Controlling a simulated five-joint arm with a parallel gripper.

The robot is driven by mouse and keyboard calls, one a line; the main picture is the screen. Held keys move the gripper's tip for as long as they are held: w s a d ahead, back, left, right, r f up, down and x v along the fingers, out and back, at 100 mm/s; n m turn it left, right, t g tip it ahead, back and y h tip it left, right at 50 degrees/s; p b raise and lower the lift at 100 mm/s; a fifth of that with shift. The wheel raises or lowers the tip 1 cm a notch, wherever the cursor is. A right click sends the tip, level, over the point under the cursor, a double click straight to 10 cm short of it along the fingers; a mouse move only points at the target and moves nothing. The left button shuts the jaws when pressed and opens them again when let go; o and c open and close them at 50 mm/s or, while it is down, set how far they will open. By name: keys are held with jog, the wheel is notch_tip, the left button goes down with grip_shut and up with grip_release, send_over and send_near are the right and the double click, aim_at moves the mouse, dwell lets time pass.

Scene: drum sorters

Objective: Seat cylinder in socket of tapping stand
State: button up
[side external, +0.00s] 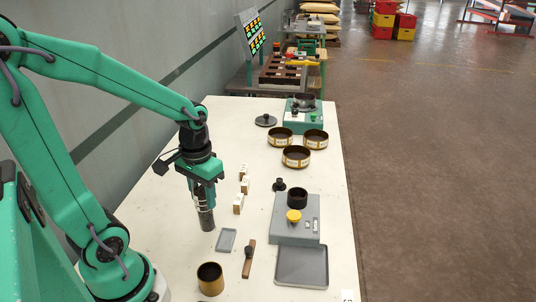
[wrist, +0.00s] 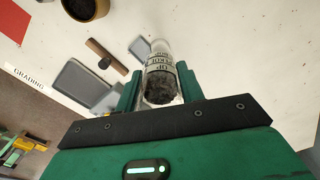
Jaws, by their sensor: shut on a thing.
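The cylinder (side external: 207,217) hangs about upright from my gripper (side external: 203,196), dark in its lower part. In the wrist view the cylinder (wrist: 160,82) is clear with a printed white label and dark grains inside, and my gripper (wrist: 159,90) is shut on it. In the side view it is over the left part of the white table; I cannot tell its exact height above the top. A grey stand (side external: 283,232) to the right, apart from the cylinder, has a black round socket (side external: 297,198) and a yellow knob (side external: 293,216). The socket looks empty.
A brown cup (side external: 210,279), a small grey tray (side external: 226,240), a wooden-handled tool (side external: 248,259) and a larger grey tray (side external: 302,267) lie in front. White blocks (side external: 238,204) stand between my gripper and the stand. Brass rings (side external: 296,157) and a green device (side external: 303,122) are behind.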

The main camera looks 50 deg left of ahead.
aim_at(204, 206)
jog(key=shift+a+f, duration=0.1)
jog(key=shift+f, duration=0.05)
jog(key=shift+f, duration=1.9)
jog(key=shift+f, duration=0.15)
jog(key=o, duration=1)
jog(key=shift+o, duration=0.2)
notch_tip(204, 206, up, 12)
